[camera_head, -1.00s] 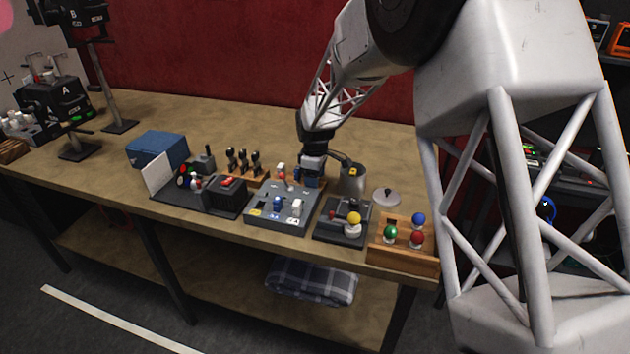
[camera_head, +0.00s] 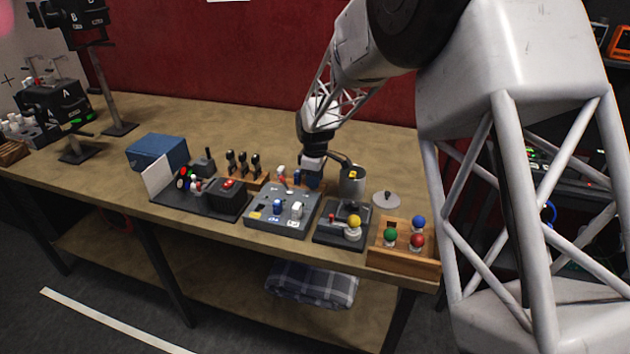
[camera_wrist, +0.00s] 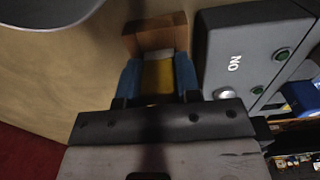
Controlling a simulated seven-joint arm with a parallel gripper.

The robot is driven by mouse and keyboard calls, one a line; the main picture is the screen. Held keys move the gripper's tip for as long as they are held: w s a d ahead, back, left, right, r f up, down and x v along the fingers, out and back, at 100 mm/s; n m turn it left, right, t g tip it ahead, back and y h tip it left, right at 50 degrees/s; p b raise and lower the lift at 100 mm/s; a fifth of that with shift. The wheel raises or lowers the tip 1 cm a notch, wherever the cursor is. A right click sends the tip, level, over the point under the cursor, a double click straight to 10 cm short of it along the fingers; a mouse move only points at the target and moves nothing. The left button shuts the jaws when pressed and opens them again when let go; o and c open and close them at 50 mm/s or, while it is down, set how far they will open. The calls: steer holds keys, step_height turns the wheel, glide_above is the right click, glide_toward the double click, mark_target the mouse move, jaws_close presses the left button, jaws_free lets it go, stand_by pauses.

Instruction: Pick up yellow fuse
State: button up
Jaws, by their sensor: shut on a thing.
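The yellow fuse (camera_wrist: 158,77) shows in the wrist view between the two blue fingers of my gripper (camera_wrist: 158,84), which is shut on it. Its pale end points to a brown wooden block (camera_wrist: 154,36) just beyond. I cannot tell whether the fuse still sits in that block. In the head view my gripper (camera_head: 311,178) is low over the bench, behind the grey switch panel (camera_head: 264,220) and left of the metal cup. The fuse is hidden there.
A lever box (camera_head: 325,236), a wooden rack with coloured balls (camera_head: 405,258) and a lid (camera_head: 386,199) lie further right. The bench behind is clear.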

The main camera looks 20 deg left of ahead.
step_height(320, 180, up, 10)
steer(key=shift+f, duration=0.25)
steer(key=shift+s+a, duration=0.1)
stand_by(0.9)
steer(key=s+a+m, duration=0.2)
steer(key=m, duration=0.3)
steer(key=s+a+m, duration=0.2)
steer(key=m, duration=0.3)
steer(key=s+a+m, duration=0.2)
steer(key=m, duration=0.3)
steer(key=shift+s, duration=0.25)
steer(key=s+a+m, duration=0.2)
steer(key=s+m, duration=0.2)
steer(key=m, duration=0.6)
steer(key=s+a+f+m, duration=0.1)
steer(key=s+m, duration=0.4)
steer(key=m, duration=0.6)
steer(key=shift+a+f, duration=0.2)
steer(key=shift+a, duration=0.7)
